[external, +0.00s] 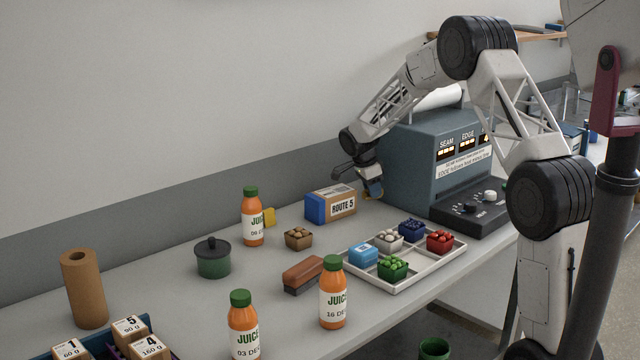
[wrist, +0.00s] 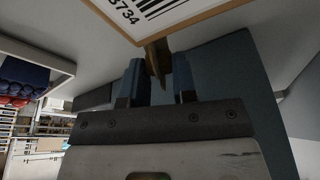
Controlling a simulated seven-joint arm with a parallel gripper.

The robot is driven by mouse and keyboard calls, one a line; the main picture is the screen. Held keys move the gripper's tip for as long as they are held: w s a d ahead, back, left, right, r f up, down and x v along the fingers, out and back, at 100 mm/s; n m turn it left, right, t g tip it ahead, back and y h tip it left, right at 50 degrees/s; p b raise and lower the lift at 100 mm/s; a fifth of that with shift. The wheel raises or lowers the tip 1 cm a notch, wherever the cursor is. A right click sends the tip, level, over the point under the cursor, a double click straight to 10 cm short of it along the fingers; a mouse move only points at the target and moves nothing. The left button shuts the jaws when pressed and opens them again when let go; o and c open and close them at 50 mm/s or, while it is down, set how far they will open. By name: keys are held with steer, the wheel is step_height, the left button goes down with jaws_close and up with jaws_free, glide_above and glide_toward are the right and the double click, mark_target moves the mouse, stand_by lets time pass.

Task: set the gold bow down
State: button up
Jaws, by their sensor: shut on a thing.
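My gripper (external: 373,191) is low between the ROUTE 5 box (external: 338,204) and the blue-grey sealing machine (external: 412,160). In the wrist view its two blue fingers (wrist: 159,82) are shut on the gold bow (wrist: 157,60), a small brownish-gold piece sticking out between the fingertips. The bow is close to the edge of a labelled box face with a barcode (wrist: 165,10); I cannot tell whether they touch. In the external view the bow is mostly hidden by the fingers.
A white tray (external: 440,262) of small filled punnets lies in front. The dark green pot (external: 213,260) is further left. Bare table shows between them.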

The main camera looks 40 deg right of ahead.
glide_above(366, 202)
steer(key=shift+w+a+f, duration=0.2)
steer(key=shift+a+f, duration=0.1)
steer(key=shift+a, duration=0.1)
steer(key=shift+f, duration=1.75)
steer(key=shift+f, duration=0.15)
steer(key=o, duration=0.9)
steer(key=shift+o, duration=0.2)
steer(key=v, duration=1.2)
